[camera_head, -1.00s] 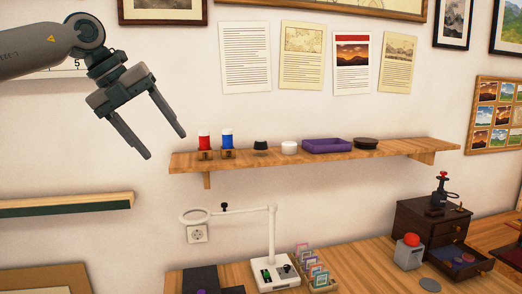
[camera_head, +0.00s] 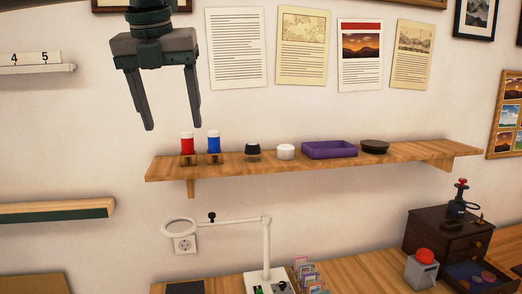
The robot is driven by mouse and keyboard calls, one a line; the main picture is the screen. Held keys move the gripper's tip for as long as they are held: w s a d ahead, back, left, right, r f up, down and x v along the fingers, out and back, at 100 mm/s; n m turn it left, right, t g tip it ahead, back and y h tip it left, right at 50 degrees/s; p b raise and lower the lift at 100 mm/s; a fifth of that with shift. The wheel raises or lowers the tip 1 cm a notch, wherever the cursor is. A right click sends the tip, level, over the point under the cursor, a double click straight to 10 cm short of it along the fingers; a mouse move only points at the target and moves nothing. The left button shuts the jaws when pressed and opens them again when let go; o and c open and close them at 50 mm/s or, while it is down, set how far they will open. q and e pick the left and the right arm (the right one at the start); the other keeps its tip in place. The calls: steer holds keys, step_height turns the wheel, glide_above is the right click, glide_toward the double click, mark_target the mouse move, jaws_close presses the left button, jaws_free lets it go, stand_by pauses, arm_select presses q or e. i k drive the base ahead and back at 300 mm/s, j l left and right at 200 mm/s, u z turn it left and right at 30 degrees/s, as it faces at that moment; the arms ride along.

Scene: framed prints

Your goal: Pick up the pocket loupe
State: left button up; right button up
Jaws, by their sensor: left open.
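The small black item with a paler lower part, which looks like the pocket loupe (camera_head: 252,151), stands on the wooden wall shelf (camera_head: 228,168). It is between the blue-capped bottle (camera_head: 213,146) and a small white round jar (camera_head: 286,152). My left gripper (camera_head: 172,127) is open and empty, with its fingers pointing down. It is above the shelf's left end in the picture, up and to the left of the loupe and apart from it. My right gripper is out of view.
A red-capped bottle (camera_head: 187,148) stands near the left gripper's fingers in the picture. A purple tray (camera_head: 329,149) and a dark round disc (camera_head: 374,146) sit farther right on the shelf. Below are a magnifier lamp (camera_head: 267,245) and a dark drawer box (camera_head: 432,232).

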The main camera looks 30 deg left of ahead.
mark_target(252, 151)
steer(key=i, duration=1)
